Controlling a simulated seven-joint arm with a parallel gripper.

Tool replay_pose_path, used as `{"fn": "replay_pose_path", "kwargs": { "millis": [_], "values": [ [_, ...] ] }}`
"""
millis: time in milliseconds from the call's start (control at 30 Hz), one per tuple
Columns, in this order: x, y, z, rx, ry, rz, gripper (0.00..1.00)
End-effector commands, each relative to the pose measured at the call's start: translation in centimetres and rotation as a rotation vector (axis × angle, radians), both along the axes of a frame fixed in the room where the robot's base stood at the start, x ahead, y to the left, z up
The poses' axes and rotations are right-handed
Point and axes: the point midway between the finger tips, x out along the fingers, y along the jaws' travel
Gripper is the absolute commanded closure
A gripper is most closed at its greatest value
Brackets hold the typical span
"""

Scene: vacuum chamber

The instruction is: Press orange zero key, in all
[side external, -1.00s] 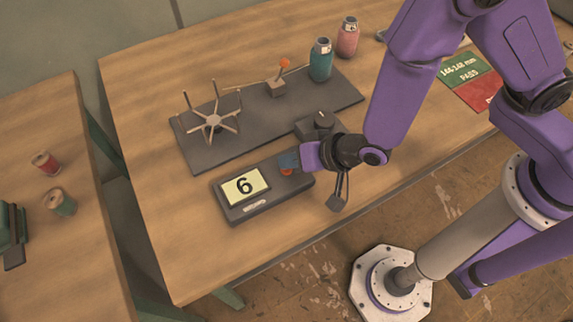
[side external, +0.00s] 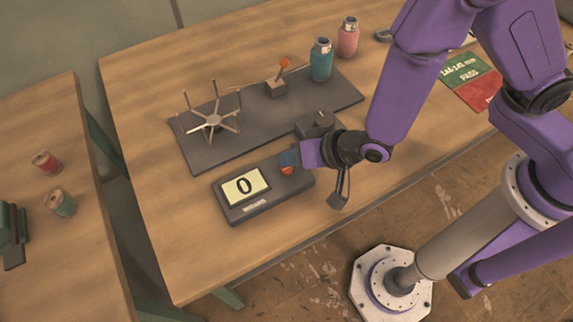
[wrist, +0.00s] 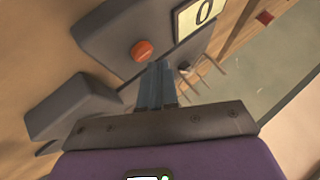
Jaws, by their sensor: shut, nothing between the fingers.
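The dark display unit (side external: 262,208) lies on the wooden table, and its screen (side external: 245,186) reads 0. The orange zero key (side external: 287,170) is on the right part of its top; in the wrist view it is a round orange button (wrist: 142,50). My gripper (side external: 289,158) is shut and empty, its blue-grey fingertips close by the key.
Behind the unit is a dark plate (side external: 190,148) with a spoked wheel (side external: 213,121) and an orange-tipped lever (side external: 280,80). A teal bottle (side external: 321,62) and a pink bottle (side external: 348,38) stand at the back. Green and red cards (side external: 464,71) lie right.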

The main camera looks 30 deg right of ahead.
Motion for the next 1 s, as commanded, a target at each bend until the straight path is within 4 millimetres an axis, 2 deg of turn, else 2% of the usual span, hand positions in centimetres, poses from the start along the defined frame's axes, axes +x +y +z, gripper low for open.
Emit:
{"fn": "replay_pose_path", "kwargs": {
  "millis": [467,1000],
  "values": [
    [0.0,0.0,0.7,0.002,0.001,-0.001,1.0],
    [0.0,0.0,5.1,0.003,0.0,-0.002,1.0]
  ]
}}
